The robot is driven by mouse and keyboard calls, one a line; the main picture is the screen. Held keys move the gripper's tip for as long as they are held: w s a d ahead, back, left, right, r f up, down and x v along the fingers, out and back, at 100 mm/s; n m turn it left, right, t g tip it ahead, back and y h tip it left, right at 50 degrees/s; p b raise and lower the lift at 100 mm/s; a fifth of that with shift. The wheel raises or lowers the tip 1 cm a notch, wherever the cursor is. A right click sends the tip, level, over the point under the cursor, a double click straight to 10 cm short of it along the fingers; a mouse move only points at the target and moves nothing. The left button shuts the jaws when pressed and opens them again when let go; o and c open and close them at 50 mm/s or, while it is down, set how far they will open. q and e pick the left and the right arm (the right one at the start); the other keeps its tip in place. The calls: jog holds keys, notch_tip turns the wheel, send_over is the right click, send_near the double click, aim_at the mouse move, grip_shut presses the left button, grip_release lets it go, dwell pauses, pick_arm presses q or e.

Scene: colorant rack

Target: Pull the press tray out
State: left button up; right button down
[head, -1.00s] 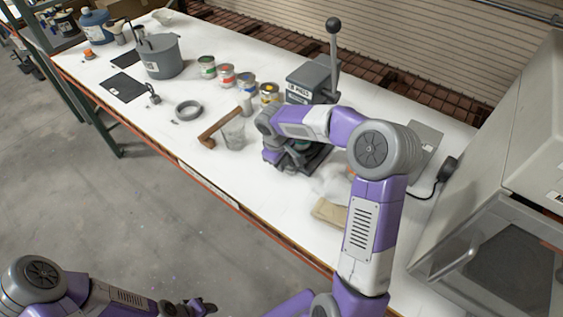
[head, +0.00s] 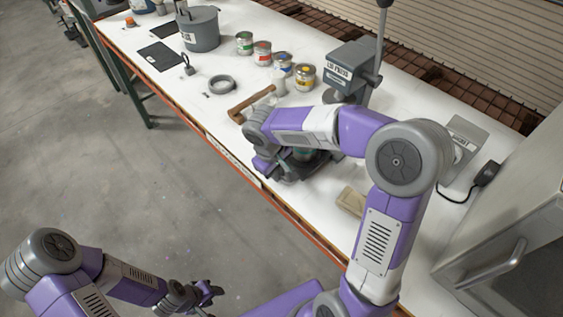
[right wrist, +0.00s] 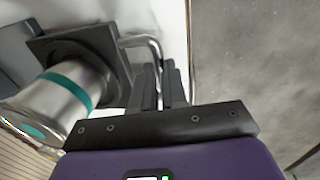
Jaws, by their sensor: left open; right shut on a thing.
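The grey press (head: 350,70) with an upright lever stands on the white workbench behind my right forearm. Its dark press tray (head: 312,162) sticks out in front of the press, near the bench's front edge. In the right wrist view, the tray (right wrist: 110,50) has a bent metal handle (right wrist: 150,44) and carries a metal can with a teal band (right wrist: 62,92). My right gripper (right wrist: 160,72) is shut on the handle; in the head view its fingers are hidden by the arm. My left gripper (head: 208,296) is open and empty, low in front of the bench.
Several paint cans (head: 262,53) stand left of the press. A wooden-handled tool (head: 250,103) and a grey ring (head: 222,84) lie nearby. A tan block (head: 351,201) lies right of the tray. A grey cabinet (head: 500,255) stands at the right.

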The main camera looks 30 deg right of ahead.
jog(key=shift+a, duration=0.2)
jog(key=shift+d, duration=0.1)
jog(key=c, duration=1.2)
grip_release()
jog(key=shift+o, duration=0.2)
notch_tip(320, 180, up, 8)
jog(key=a+p, duration=0.1)
jog(key=p, duration=0.1)
jog(key=shift+s+f, duration=0.2)
jog(key=shift+f, duration=0.05)
jog(key=shift+a, duration=0.1)
